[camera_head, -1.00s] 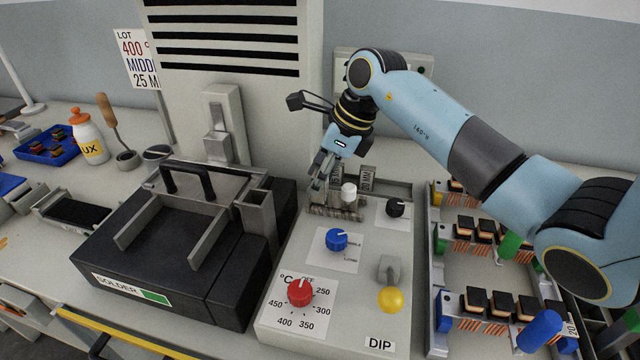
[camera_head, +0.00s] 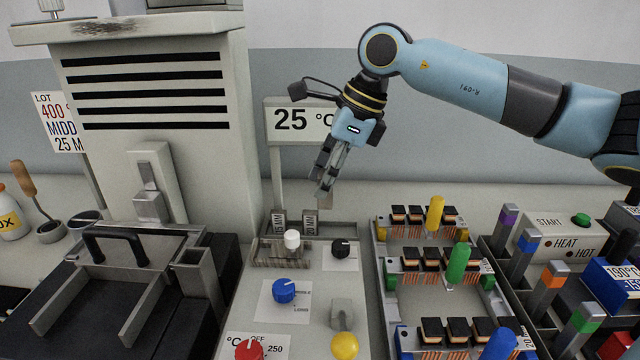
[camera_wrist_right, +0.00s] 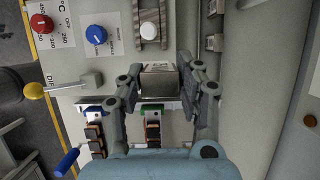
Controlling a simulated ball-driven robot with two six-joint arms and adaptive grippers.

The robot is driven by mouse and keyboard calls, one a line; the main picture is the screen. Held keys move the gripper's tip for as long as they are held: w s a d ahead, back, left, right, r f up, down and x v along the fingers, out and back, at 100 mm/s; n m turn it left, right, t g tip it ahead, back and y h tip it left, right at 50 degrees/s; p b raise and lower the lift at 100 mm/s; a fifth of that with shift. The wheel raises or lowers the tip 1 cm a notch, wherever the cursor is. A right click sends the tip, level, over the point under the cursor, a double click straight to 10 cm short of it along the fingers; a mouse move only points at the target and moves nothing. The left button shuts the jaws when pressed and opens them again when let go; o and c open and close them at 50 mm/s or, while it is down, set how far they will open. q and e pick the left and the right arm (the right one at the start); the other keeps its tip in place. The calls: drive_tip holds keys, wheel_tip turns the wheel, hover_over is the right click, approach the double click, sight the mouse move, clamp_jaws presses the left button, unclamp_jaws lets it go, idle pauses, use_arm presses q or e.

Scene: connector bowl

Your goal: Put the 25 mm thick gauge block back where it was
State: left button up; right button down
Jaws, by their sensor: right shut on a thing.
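My right gripper (camera_head: 325,190) hangs in the air above the back of the grey control box, slightly right of the standing blocks. It is shut on a grey metal block, the gauge block (camera_wrist_right: 158,82), which shows between the fingers in the right wrist view. Its thickness mark cannot be read, and in the head view it is hard to make out. Two other gauge blocks, a left one (camera_head: 279,222) and one marked 20 MM (camera_head: 310,222), stand upright at the back of the box. My left gripper is not in view.
A ribbed holder (camera_head: 282,254) with a white knob (camera_head: 292,239) lies in front of the standing blocks. A 25 °C sign (camera_head: 300,120) stands behind. A tray of connectors (camera_head: 425,270) is at right, and a tall vented cabinet (camera_head: 150,100) at left.

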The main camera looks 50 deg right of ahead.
drive_tip(key=w+d+m+h+p, duration=0.1)
drive_tip(key=w+d+m, duration=0.2)
drive_tip(key=d, duration=0.2)
drive_tip(key=s+d+f+m+p, duration=0.1)
drive_tip(key=s+d+f+p, duration=0.3)
drive_tip(key=s+d, duration=0.55)
drive_tip(key=shift+t, duration=0.5)
drive_tip(key=w+a+f+b, duration=0.1)
drive_tip(key=w+f+b, duration=0.1)
drive_tip(key=b, duration=0.4)
drive_tip(key=w+f+b, duration=0.3)
drive_tip(key=w+b, duration=0.1)
drive_tip(key=b, duration=0.2)
drive_tip(key=w+a+f+b, duration=0.1)
drive_tip(key=w+f+b, duration=0.1)
drive_tip(key=w+b, duration=0.2)
drive_tip(key=shift+w+a+f+b, duration=0.1)
drive_tip(key=shift+a+f+b, duration=0.25)
drive_tip(key=shift+b, duration=0.9)
drive_tip(key=shift+w+a+f, duration=0.15)
drive_tip(key=shift+w+f, duration=0.15)
drive_tip(key=shift+w, duration=0.2)
drive_tip(key=shift+f, duration=1.9)
